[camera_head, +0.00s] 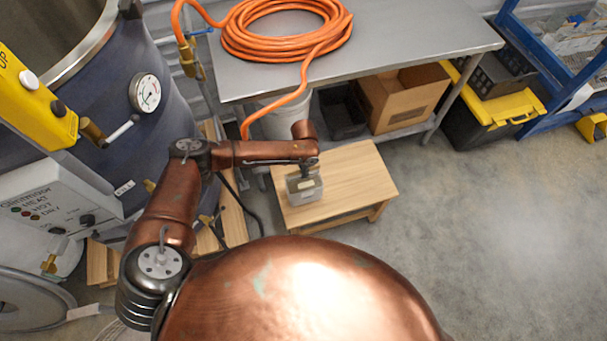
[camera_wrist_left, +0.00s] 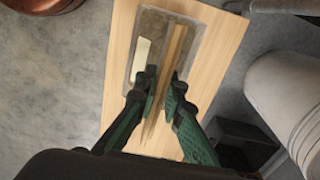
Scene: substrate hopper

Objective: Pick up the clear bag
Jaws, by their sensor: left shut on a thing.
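The clear bag (camera_head: 304,189) is a greyish see-through bag with brownish contents and a pale label. It stands on the small wooden table (camera_head: 358,175) in the head view. In the left wrist view the bag (camera_wrist_left: 147,55) lies over the wooden top, with a tan folded ridge along its top. My left gripper (camera_head: 308,168) is directly above the bag. In the wrist view its dark green fingers (camera_wrist_left: 160,88) are shut on the bag's ridge. I cannot tell whether the bag's bottom touches the table. My right gripper is out of view.
A metal bench (camera_head: 400,35) with a coiled orange hose (camera_head: 285,30) stands behind the small table. A cardboard box (camera_head: 402,97) and a white bucket (camera_head: 284,122) are beneath it. A large blue vessel (camera_head: 110,110) is at the left.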

